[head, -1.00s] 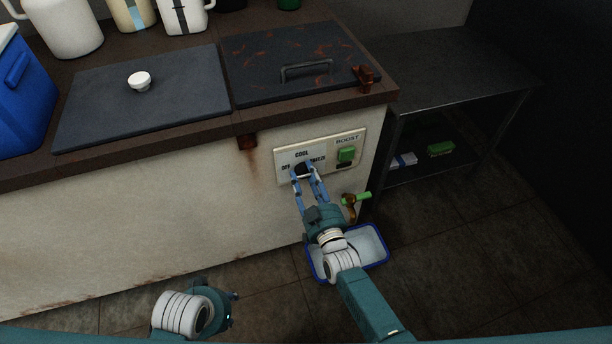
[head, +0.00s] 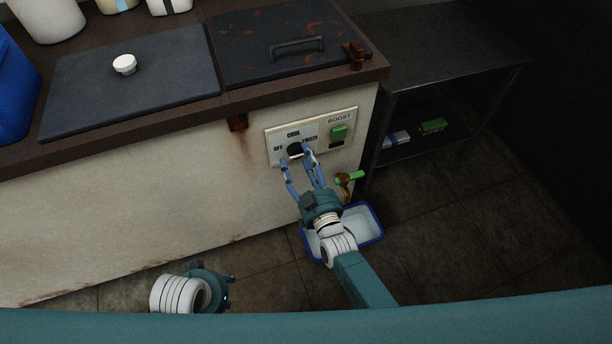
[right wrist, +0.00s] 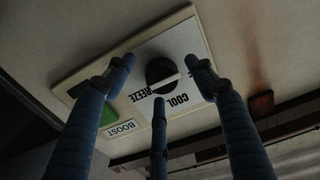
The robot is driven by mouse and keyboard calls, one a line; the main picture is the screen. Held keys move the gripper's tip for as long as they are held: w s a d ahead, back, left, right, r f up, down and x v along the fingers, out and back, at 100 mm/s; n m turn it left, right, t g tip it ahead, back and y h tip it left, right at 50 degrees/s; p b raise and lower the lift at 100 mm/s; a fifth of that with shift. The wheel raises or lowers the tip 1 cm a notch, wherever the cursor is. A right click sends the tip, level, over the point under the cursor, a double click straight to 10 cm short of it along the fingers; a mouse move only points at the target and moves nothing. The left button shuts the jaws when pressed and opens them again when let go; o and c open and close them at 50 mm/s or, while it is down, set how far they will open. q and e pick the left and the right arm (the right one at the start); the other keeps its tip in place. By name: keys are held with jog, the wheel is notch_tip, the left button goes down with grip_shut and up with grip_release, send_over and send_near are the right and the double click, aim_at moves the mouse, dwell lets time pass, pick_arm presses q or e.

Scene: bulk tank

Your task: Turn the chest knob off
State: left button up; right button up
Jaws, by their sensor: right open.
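The chest knob (head: 294,150) is a round black dial on a white control plate, with OFF on its left, COOL above and FREEZE on its right. It also shows in the right wrist view (right wrist: 158,70), upside down, with a white bar across its face. I cannot tell which end of the bar is the pointer. My right gripper (head: 297,158) is open just in front of the knob. In the right wrist view its blue fingers (right wrist: 162,85) are spread around the dial, with no clear contact. My left gripper (head: 222,284) is low at the left, its fingers mostly hidden.
A green BOOST switch (head: 339,132) sits right of the knob on the same plate. Below it a tap with a green handle (head: 350,176) stands above a blue-rimmed basin (head: 369,219) on the floor. A metal shelf table (head: 440,60) stands at the right.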

jog(key=v, duration=1.1)
